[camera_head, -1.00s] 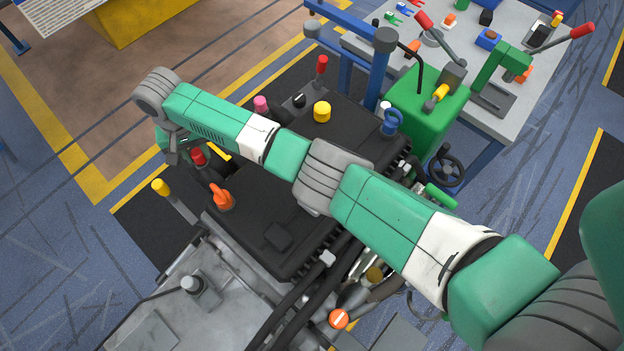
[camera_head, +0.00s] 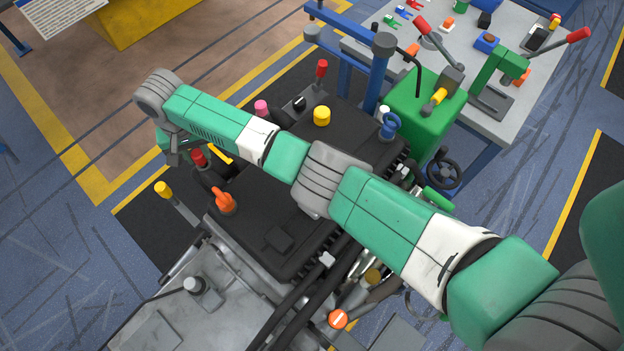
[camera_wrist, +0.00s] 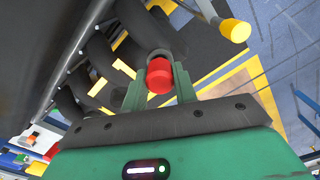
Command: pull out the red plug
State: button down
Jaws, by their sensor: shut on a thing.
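The red plug (camera_wrist: 159,76) sits between the two fingers of my gripper (camera_wrist: 159,84) in the wrist view. The fingers are shut on it from both sides. A grey collar shows just behind the plug, in line with a black hose or pipe end. I cannot tell whether the plug is still seated there. In the head view the red plug (camera_head: 199,156) shows at the left end of the black machine, below my wrist. My gripper's fingers are mostly hidden by my own arm there.
A yellow-capped lever (camera_head: 162,189) and an orange knob (camera_head: 223,202) stand close by. A yellow cap (camera_head: 322,116) and a red-topped lever (camera_head: 321,70) rise from the black machine (camera_head: 270,230). A grey workbench (camera_head: 450,45) with levers stands at the upper right.

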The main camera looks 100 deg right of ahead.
aim_at(197, 153)
jog(key=shift+r, duration=0.2)
notch_tip(197, 153, up, 6)
jog(key=p, duration=0.6)
jog(key=shift+f, duration=0.25)
dwell(0.4)
